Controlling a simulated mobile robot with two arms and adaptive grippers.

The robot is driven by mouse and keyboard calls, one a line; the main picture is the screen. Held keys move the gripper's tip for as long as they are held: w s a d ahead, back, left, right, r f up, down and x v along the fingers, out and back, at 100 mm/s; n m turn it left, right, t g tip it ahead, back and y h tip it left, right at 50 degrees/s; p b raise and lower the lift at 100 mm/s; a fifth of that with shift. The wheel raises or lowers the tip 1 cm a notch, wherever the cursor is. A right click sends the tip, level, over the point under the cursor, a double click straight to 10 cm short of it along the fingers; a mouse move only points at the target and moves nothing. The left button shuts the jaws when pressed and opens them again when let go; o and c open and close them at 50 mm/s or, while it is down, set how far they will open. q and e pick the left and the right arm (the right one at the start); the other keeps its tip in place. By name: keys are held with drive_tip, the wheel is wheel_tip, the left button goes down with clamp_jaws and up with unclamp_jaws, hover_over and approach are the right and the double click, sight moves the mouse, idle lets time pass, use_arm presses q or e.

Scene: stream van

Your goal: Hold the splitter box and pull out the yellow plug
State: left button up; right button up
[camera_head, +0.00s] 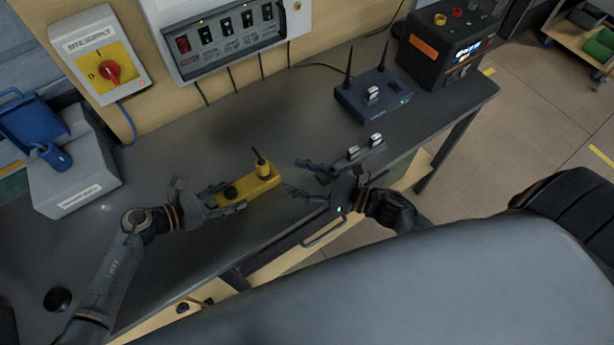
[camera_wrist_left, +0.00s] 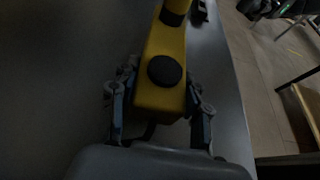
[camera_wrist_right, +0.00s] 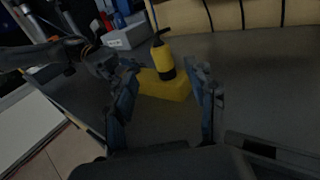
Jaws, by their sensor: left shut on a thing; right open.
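The yellow splitter box (camera_head: 247,187) lies on the grey bench top. My left gripper (camera_head: 222,196) is shut on its left end; the left wrist view shows the fingers on both sides of the box (camera_wrist_left: 158,95), with a round black cap on top. The yellow plug (camera_head: 262,167) with a black band stands upright in the right end of the box. It shows more clearly in the right wrist view (camera_wrist_right: 162,61). My right gripper (camera_head: 298,177) is open and empty, just right of the plug, its fingers pointing towards it with a gap between.
A router (camera_head: 372,97) with two antennas stands at the back right, beside a black and orange power unit (camera_head: 448,45). A small holder with pale plugs (camera_head: 366,152) sits near the right gripper. A grey box (camera_head: 75,185) stands left. The bench behind the splitter box is clear.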

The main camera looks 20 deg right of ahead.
sight(268, 166)
drive_tip(key=x, duration=1)
drive_tip(key=shift+a, duration=0.1)
clamp_jaws()
